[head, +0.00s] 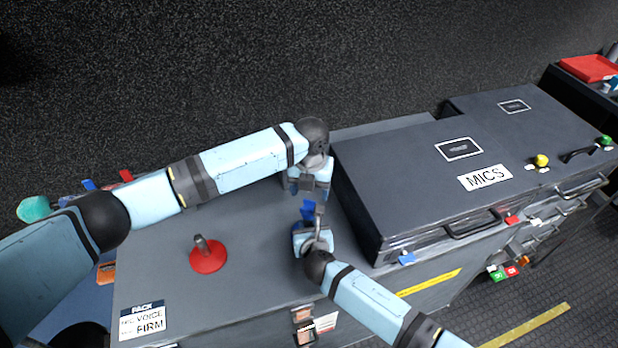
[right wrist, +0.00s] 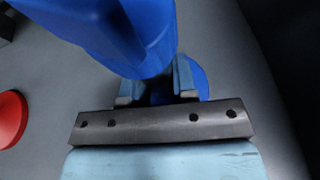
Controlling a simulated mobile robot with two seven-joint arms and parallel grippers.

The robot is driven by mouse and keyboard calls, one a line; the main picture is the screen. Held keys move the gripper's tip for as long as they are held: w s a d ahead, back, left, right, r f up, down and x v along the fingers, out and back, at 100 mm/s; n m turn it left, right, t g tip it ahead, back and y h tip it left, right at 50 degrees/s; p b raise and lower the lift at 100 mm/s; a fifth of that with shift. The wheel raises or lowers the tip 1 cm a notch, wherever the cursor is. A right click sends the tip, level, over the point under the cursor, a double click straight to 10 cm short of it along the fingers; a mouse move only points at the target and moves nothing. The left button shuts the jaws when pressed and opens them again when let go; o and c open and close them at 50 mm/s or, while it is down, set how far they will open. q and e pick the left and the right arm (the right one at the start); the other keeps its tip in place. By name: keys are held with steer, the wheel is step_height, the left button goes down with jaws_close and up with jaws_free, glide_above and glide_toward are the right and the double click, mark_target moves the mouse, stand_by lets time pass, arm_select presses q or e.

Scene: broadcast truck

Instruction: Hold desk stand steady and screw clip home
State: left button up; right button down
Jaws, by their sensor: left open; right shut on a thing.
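A blue desk stand stands on the grey bench top, its round blue base (right wrist: 201,82) partly hidden behind my right gripper (right wrist: 158,92). My right gripper is shut on the stand's dark stem, low over the base; it also shows in the head view (head: 312,228). A large blue piece, seemingly the clip (right wrist: 125,35), is above the stem in the right wrist view; in the head view it is a small blue patch (head: 308,211). How far it sits on the stem is hidden. My left gripper (head: 306,194) is open, just beyond the blue piece.
A red round stand (head: 207,258) with a grey stem is to the left on the bench. A dark case labelled MICS (head: 400,185) is close on the right. Bare bench lies around the red stand.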

arm_select(q)
steer(key=n, duration=0.3)
steer(key=shift+r+n, duration=0.3)
steer(key=shift+r, duration=0.05)
steer(key=n, duration=0.4)
steer(key=shift+s+r, duration=0.1)
steer(key=shift+r, duration=0.25)
steer(key=n, duration=0.3)
steer(key=r+n, duration=0.1)
steer(key=n, duration=0.2)
steer(key=shift+n, duration=0.3)
steer(key=n, duration=0.3)
steer(key=r+n, duration=0.1)
steer(key=n, duration=0.2)
steer(key=shift+s, duration=0.15)
steer(key=r+n, duration=0.1)
steer(key=n, duration=0.6)
step_height(320, 180, up, 4)
steer(key=n, duration=2.5)
glide_above(308, 203)
steer(key=s, duration=0.1)
steer(key=shift+s, duration=0.1)
step_height(308, 203, down, 12)
